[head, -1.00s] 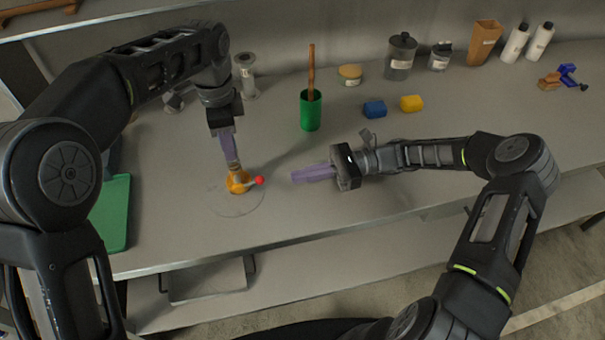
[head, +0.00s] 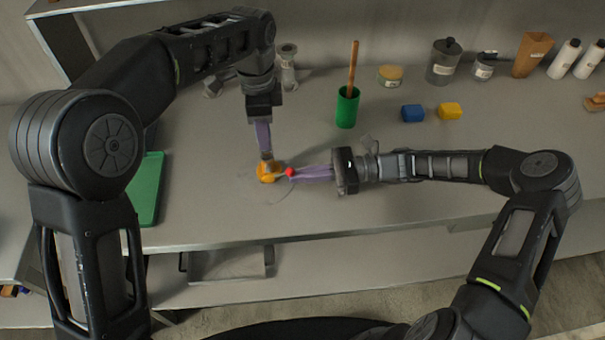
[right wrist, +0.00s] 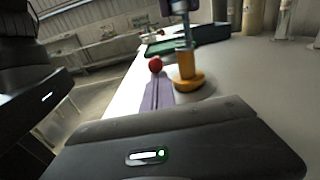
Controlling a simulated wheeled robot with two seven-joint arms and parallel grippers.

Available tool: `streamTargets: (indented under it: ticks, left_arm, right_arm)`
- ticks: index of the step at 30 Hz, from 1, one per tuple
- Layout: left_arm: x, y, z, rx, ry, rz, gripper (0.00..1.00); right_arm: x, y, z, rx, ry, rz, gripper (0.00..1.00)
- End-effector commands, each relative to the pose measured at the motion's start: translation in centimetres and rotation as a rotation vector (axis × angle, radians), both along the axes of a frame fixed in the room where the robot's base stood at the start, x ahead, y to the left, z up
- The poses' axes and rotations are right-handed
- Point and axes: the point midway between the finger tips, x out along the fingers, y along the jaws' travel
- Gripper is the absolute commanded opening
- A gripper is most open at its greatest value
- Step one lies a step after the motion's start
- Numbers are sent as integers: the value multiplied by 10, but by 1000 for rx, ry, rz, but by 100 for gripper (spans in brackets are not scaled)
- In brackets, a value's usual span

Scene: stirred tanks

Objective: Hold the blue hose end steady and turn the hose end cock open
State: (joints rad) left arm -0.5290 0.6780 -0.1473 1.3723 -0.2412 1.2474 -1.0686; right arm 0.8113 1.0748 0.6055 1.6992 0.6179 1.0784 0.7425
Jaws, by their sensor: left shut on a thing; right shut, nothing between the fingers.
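An orange fitting (head: 268,173) stands upright on the grey bench, with a lever ending in a red ball knob (head: 289,172) sticking out to its right. My left gripper (head: 266,155) points down from above and is shut on the stem. My right gripper (head: 293,174) lies level, shut and empty, with its purple fingertips at the red knob. The right wrist view shows these fingers (right wrist: 157,93) just below the knob; I cannot tell whether they touch.
A green cup (head: 346,108) with a brown stick stands behind. A blue block (head: 412,113) and a yellow block (head: 450,111) lie to its right. Jars and bottles line the back wall. A green board (head: 148,188) lies at left. The bench front edge is close.

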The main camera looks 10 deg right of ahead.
Motion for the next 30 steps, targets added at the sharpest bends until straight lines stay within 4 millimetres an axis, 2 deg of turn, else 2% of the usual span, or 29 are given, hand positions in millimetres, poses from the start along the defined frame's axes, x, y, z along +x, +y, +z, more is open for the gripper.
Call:
streamTargets:
  ticks: [30]
  left_arm:
    - [0,0,0,0,0,0,0]
  right_arm:
    - [0,1,12,-145,-2,4,0]
